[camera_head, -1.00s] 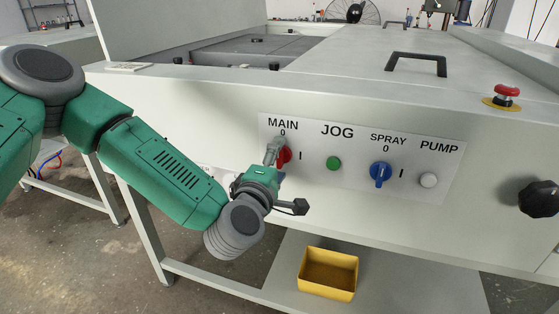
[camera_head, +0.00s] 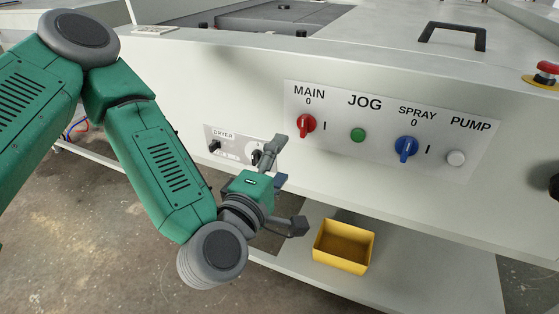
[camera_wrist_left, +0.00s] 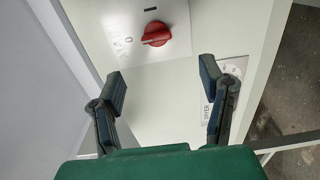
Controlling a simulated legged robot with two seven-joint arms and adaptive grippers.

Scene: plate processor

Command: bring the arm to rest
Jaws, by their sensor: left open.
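My left gripper (camera_head: 279,165) is open and empty in the head view, held in front of the white machine's front face, below and left of the red MAIN knob (camera_head: 306,123). In the left wrist view the two fingers of my left gripper (camera_wrist_left: 163,90) stand wide apart. The red knob also shows in the wrist view (camera_wrist_left: 155,34), beyond the fingertips and not touched. My green left arm (camera_head: 165,165) is bent at the elbow on the left side. My right gripper does not show.
The control panel carries a green JOG button (camera_head: 357,135), a blue SPRAY knob (camera_head: 405,148) and a white PUMP button (camera_head: 456,158). A DRYER panel (camera_head: 222,138) is partly behind the gripper. A yellow bin (camera_head: 343,247) sits on the lower shelf. A red emergency button (camera_head: 547,70) is at right.

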